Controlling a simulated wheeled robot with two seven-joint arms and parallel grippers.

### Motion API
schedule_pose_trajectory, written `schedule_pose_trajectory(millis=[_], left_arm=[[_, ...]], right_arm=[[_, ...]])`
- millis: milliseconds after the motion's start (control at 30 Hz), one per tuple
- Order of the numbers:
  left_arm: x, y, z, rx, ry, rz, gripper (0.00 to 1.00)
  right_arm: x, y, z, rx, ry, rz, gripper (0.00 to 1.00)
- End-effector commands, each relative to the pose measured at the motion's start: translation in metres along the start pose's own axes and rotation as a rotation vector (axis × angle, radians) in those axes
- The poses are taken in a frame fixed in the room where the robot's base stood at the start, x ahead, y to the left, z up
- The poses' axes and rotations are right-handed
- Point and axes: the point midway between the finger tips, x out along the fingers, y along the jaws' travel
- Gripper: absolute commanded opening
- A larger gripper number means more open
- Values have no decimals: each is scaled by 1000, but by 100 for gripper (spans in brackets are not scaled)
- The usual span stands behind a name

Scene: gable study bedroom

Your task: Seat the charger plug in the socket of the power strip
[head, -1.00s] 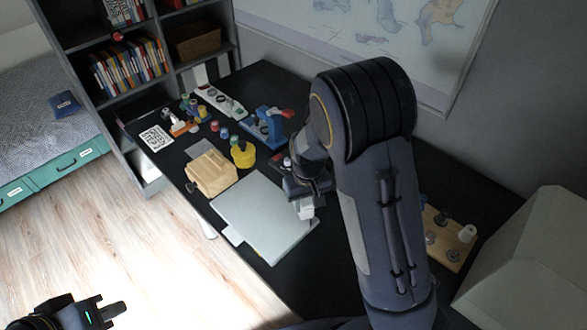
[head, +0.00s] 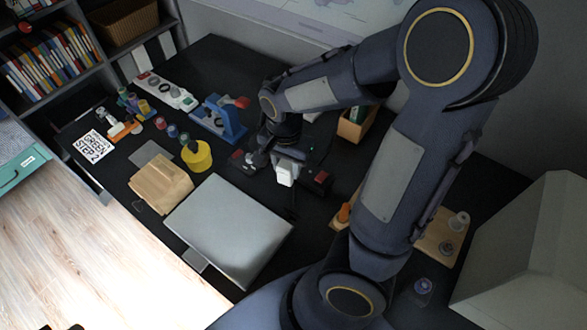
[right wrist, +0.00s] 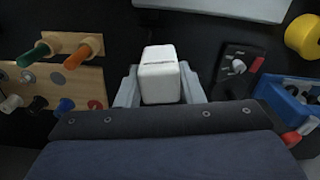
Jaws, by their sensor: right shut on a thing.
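The white charger plug (head: 286,172) is a small block held in my right gripper (head: 284,160) above the black desk. In the right wrist view the plug (right wrist: 160,76) sits between the two grey fingers of the right gripper (right wrist: 160,90), which are shut on it. Its prongs are hidden. A long white strip (head: 165,89) with several round fittings lies at the back left of the desk, well apart from the plug. It looks like the power strip, but I cannot be certain. Of my left gripper only a dark tip (head: 75,327) shows at the bottom edge.
A wooden peg board (right wrist: 55,88) is on the other side.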

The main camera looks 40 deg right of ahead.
Motion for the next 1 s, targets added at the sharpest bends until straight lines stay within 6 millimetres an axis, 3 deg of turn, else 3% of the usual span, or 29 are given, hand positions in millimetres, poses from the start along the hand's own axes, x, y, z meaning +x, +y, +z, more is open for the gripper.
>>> schedule_pose_trajectory(millis=[100, 233, 600, 800, 1000], left_arm=[[5, -2, 3, 0, 0, 0, 0], [7, -3, 3, 0, 0, 0, 0], [8, -4, 4, 0, 0, 0, 0], [8, -4, 4, 0, 0, 0, 0], [7, -3, 3, 0, 0, 0, 0]], right_arm=[[0, 14, -2, 126, -1, -3, 8], [4, 15, -13, 180, -1, 4, 8], [45, -22, -90, 183, -1, 8, 8], [80, -35, -114, 178, -3, 5, 8], [93, -41, -125, 177, -2, 2, 8]])
